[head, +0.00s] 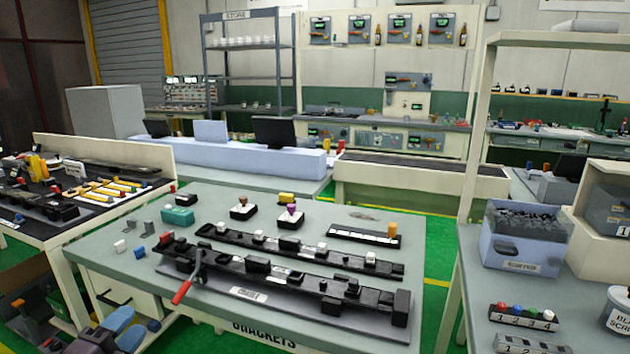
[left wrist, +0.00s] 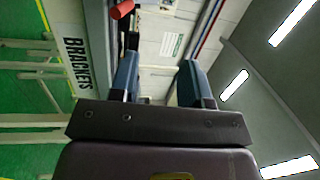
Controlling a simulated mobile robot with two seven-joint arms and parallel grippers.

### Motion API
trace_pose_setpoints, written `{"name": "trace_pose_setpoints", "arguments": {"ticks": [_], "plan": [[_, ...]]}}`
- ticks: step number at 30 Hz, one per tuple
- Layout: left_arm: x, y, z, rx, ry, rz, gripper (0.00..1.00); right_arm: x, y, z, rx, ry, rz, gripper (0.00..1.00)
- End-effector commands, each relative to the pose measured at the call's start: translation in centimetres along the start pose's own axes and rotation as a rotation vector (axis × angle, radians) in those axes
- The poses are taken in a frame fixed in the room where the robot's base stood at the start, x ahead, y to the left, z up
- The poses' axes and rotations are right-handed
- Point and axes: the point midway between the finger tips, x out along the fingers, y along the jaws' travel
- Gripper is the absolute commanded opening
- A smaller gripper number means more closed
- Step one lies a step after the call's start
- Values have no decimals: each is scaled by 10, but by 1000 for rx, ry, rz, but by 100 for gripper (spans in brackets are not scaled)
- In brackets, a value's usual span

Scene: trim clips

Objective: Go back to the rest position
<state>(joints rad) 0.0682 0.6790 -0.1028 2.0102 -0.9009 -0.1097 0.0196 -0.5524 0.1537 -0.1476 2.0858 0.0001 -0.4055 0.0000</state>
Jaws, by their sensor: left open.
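My left gripper (head: 130,326) is at the lower left of the head view, low in front of the grey bench (head: 110,235). Its two blue fingers stand apart with nothing between them. In the left wrist view the same gripper (left wrist: 158,78) is also open and empty, with the bench's BRACKETS sign (left wrist: 77,62) beside it. My right gripper is in neither view.
A black trim fixture (head: 330,262) lies on the bench, its red-handled lever (head: 182,291) over the front edge. The red tip (left wrist: 122,9) shows in the left wrist view. Left of the gripper is a dark bin (head: 35,310). Green floor (head: 437,268) is clear right of the bench.

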Motion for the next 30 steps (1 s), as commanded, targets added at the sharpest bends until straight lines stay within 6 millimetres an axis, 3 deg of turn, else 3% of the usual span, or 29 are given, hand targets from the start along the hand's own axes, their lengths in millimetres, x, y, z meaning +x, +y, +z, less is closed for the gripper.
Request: {"name": "trace_pose_setpoints", "arguments": {"ticks": [8,11,15,21,25,30], "plan": [[-70,79,-12,-625,-280,166,43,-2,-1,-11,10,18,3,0],[-106,112,-28,-860,-392,243,43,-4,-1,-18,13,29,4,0],[-166,153,-65,-1183,-550,337,43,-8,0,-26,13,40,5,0],[-232,178,-103,-1374,-697,374,43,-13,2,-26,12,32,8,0],[-257,184,-111,-1401,-753,386,43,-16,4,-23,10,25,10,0],[-268,187,-112,-1400,-773,396,43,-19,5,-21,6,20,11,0]]}}
